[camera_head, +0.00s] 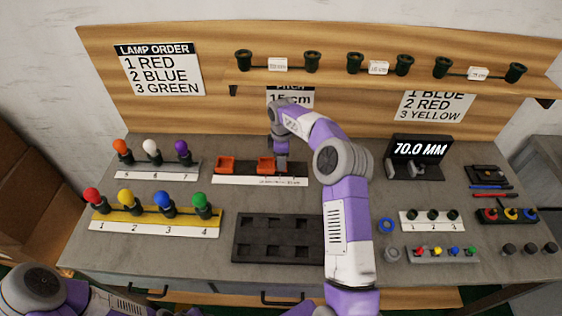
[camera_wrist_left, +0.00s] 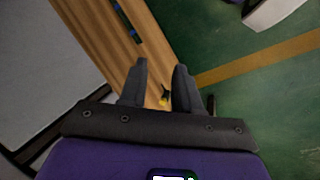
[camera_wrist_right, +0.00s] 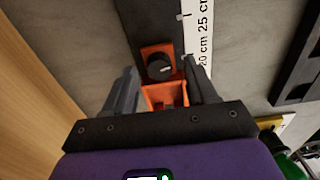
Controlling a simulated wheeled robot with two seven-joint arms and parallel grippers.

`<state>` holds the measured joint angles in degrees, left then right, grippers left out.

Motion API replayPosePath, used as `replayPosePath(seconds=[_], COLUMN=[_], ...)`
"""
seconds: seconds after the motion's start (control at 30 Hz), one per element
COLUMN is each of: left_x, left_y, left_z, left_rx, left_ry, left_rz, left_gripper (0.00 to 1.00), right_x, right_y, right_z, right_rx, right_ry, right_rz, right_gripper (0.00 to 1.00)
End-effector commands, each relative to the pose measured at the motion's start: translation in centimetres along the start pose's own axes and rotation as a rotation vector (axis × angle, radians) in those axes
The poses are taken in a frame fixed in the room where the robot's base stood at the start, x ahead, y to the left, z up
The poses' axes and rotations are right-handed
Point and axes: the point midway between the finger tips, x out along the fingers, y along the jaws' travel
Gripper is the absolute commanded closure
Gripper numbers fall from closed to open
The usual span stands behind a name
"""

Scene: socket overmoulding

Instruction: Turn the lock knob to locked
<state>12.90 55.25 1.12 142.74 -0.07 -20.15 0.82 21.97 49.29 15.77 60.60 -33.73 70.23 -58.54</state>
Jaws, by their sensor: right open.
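The lock knob (camera_wrist_right: 160,67) is a round black knob with a small pale mark, on an orange carriage (camera_wrist_right: 165,95) on a dark rail, in the right wrist view. My right gripper (camera_wrist_right: 161,70) is open, with one finger on each side of the knob and no clear contact. In the head view my right gripper (camera_head: 281,160) is over the rail beside the right orange carriage (camera_head: 265,165); the knob is hidden there. A second orange carriage (camera_head: 225,164) sits to the left. My left gripper (camera_wrist_left: 164,72) is open and empty, away from the bench top.
A white scale strip (camera_wrist_right: 203,35) runs along the rail. A dark tray (camera_head: 250,240) with recesses lies in front. Coloured lamps stand in a yellow holder (camera_head: 150,216) at left. A display (camera_head: 420,150) reading 70.0 MM stands at right.

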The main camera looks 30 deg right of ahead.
Motion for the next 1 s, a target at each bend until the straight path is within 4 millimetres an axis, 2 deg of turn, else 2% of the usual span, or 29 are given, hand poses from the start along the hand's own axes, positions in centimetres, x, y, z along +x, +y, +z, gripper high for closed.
replayPosePath(seconds=[0.13, 0.43, 0.8, 1.0], left_x=[0.4, 0.38, 0.38, -0.53], left_y=[-0.14, -0.12, -0.12, 0.22], left_z=[-0.05, -0.05, -0.05, -0.01], left_rx=[0.0, 0.0, 0.0, 0.0], left_ry=[0.001, 0.001, 0.001, 0.001], left_rz=[0.0, 0.0, 0.0, 0.0], left_gripper=[0.68, 0.68, 0.68, 0.68], right_x=[1.22, 1.36, 1.34, 1.15], right_y=[0.01, 0.02, 0.03, 0.01], right_z=[-0.01, -0.01, 0.0, -0.05], right_rx=[0.0, 0.0, 0.0, 0.083], right_ry=[0.0, 0.0, 0.0, 0.0], right_rz=[0.001, 0.001, 0.002, 0.001], right_gripper=[0.43, 0.43, 0.99, 0.99])
